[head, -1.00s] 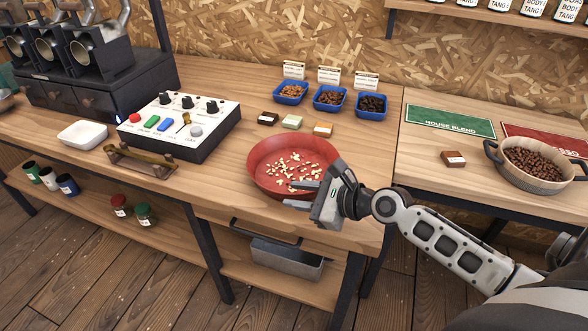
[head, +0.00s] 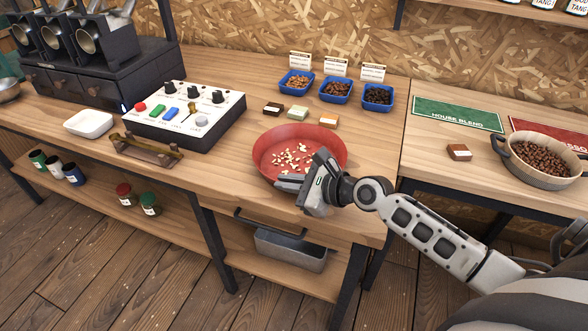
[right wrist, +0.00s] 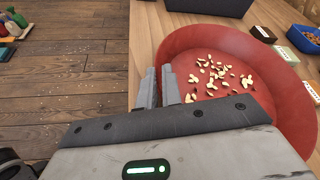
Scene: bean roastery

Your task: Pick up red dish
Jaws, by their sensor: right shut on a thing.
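The red dish (head: 320,139) is a round, shallow bowl with pale, nut-like pieces scattered inside, near the front edge of the wooden table. My right gripper (head: 287,183) is at the dish's near rim in the head view and is shut on it. In the right wrist view, the two fingers of the right gripper (right wrist: 167,92) meet at the left rim of the red dish (right wrist: 245,50). I cannot tell whether the dish touches the table. My left gripper is not in view.
A white control box (head: 185,116) and a small brass rack (head: 146,149) stand to the left. Blue trays (head: 335,92) of beans and small labelled blocks (head: 299,112) lie behind the dish. A bean basket (head: 540,160) is at the right. A drawer handle (head: 268,222) is below.

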